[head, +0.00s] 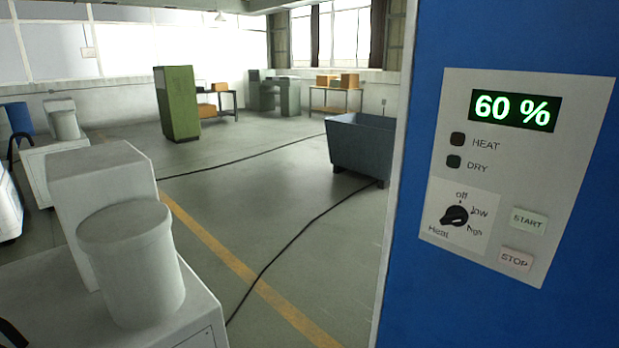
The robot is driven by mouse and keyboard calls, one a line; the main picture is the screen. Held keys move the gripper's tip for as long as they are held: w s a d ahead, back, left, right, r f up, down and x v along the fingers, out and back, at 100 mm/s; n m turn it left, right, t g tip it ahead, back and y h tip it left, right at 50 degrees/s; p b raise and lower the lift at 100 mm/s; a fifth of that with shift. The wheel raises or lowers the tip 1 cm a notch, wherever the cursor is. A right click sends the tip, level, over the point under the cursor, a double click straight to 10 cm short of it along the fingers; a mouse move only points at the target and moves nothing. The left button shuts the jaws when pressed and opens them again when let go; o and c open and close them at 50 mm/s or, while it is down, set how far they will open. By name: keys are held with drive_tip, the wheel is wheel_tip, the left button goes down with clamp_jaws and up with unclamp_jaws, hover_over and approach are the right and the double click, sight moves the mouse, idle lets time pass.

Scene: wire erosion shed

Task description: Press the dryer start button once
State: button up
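A blue cabinet (410,290) fills the right side of the head view, with a pale grey control panel (548,160) on it. The START button (528,220), pale with greenish lettering, sits at the lower right of the panel. The STOP button (515,259), pale with reddish lettering, is just below it. A display (514,110) reads "60 %" in green. The HEAT lamp (457,139) and DRY lamp (453,162) look dark. A black rotary knob (454,216) is left of the buttons, its setting hard to tell. My gripper is not in view.
Pale box-shaped units with a cylinder (130,265) stand at the left. A dark cable (285,250) crosses the grey floor near a yellow line (225,258). A dark bin (360,145) stands behind, a green cabinet (177,105) farther back. The middle floor is mostly clear.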

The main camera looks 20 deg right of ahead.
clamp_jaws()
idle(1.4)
